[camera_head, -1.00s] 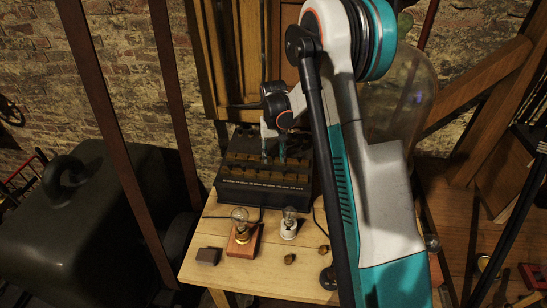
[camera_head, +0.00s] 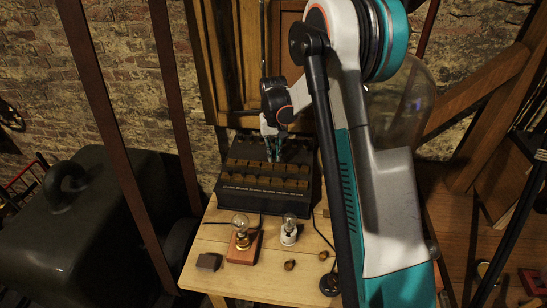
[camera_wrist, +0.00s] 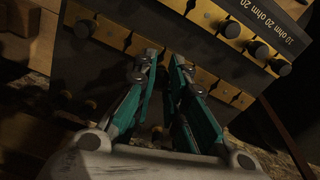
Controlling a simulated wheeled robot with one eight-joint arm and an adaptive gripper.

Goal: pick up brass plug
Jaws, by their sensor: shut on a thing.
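My gripper (camera_head: 273,153) is over the top of the dark resistance box (camera_head: 262,204), at its back row of brass blocks. In the wrist view its two teal fingers (camera_wrist: 164,60) reach to the box's brass strip, with a narrow dark gap between the tips. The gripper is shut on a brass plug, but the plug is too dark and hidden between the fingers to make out.
The box stands at the back of a wooden table (camera_head: 225,275). In front of it are a bulb on a wooden base (camera_head: 242,246), a bulb on a white holder (camera_head: 289,232), a small dark block (camera_head: 208,261) and small brown knobs (camera_head: 289,265). A glass dome (camera_head: 412,105) is behind my arm.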

